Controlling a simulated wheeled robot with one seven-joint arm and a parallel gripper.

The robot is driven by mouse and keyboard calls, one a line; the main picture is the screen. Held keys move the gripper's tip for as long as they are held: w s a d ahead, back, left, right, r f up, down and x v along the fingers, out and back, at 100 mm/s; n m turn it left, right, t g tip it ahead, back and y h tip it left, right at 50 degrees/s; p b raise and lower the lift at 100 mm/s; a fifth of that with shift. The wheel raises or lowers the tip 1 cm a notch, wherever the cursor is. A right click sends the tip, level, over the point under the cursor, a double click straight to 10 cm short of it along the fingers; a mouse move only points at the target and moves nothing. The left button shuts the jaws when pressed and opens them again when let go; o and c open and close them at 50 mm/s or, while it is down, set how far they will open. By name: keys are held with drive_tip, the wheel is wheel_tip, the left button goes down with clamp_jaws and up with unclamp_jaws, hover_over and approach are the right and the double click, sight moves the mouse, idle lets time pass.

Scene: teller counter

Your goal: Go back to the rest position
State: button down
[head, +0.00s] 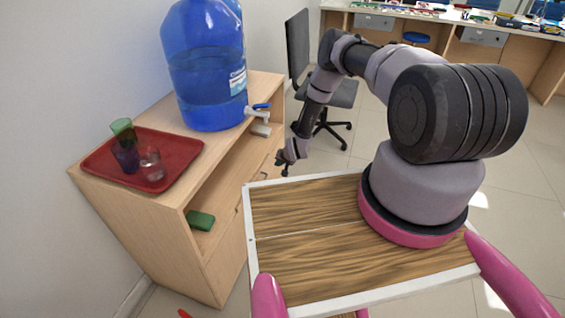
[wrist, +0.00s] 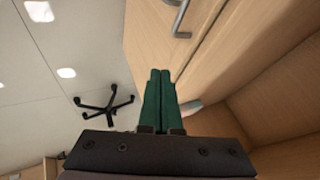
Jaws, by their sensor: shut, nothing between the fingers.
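My gripper (head: 284,162) hangs at the end of my bent arm, just right of the wooden cabinet (head: 225,262) and below the dispenser's tap. It points down and to the left, near the cabinet's open front. In the wrist view its two green fingers (wrist: 159,76) lie side by side, shut, with nothing held. The cabinet's front and a metal handle (wrist: 181,18) show close beyond the fingertips; I cannot tell the exact gap.
A blue water bottle (head: 207,65) with a white tap (head: 259,113) stands on the cabinet. A red tray (head: 100,163) there holds several cups. A green item (head: 200,220) lies on the shelf. An office chair (head: 340,92) stands behind my arm. Open floor lies right.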

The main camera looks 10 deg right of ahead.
drive_tip(key=w+d+r+n, duration=0.1)
drive_tip(key=w+d+r, duration=0.15)
drive_tip(key=r, duration=1.15)
drive_tip(key=w+d+r, duration=0.2)
drive_tip(key=w+r, duration=0.1)
drive_tip(key=r, duration=1.2)
drive_tip(key=s+d+r+h, duration=0.1)
drive_tip(key=s+r, duration=0.2)
drive_tip(key=r, duration=0.8)
drive_tip(key=s+d+r, duration=0.2)
drive_tip(key=r, duration=0.9)
drive_tip(key=s+a+f+v, duration=0.1)
drive_tip(key=s+a+v, duration=0.1)
drive_tip(key=v, duration=2.3)
drive_tip(key=s+r, duration=0.2)
drive_tip(key=s, duration=0.8)
drive_tip(key=s+r, duration=0.3)
drive_tip(key=s, duration=0.8)
drive_tip(key=shift+r+m, duration=0.15)
drive_tip(key=shift+m, duration=0.15)
